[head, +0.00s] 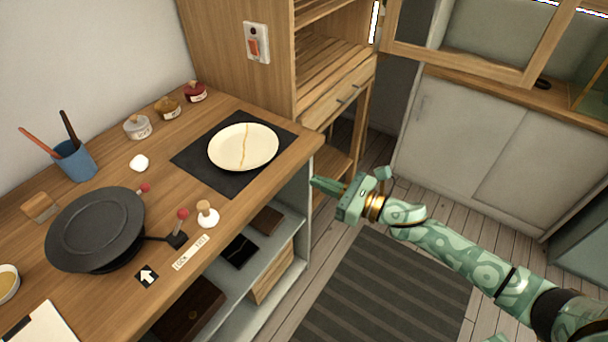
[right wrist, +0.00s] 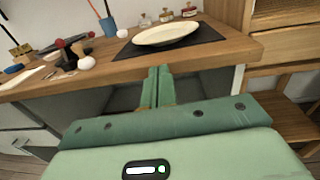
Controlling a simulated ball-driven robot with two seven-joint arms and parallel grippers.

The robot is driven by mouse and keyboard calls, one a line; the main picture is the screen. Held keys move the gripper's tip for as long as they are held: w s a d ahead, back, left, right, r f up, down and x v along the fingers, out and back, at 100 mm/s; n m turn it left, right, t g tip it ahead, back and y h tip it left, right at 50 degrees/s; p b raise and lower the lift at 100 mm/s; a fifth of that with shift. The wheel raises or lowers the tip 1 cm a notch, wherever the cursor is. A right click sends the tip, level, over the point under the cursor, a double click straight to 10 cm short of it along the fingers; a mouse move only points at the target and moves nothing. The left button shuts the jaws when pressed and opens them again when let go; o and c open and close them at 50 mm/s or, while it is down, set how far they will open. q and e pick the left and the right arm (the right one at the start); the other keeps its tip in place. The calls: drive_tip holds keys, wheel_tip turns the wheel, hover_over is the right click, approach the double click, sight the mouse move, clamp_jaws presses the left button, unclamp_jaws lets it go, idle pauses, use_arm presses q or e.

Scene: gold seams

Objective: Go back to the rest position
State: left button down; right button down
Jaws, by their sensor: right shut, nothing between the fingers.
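My right gripper (head: 325,184) is in the head view, at the end of the green patterned arm that comes in from the lower right. It is in the air just off the right end of the wooden bench and touches nothing that I can see. In the right wrist view its two green fingers (right wrist: 157,88) lie together, shut and empty, below the bench's front edge in the picture. My left gripper is in neither view.
Open shelves lie beneath. Floor with a striped rug (head: 385,290) is clear below my right arm.

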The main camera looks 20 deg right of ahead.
drive_tip(key=shift+v, duration=1.25)
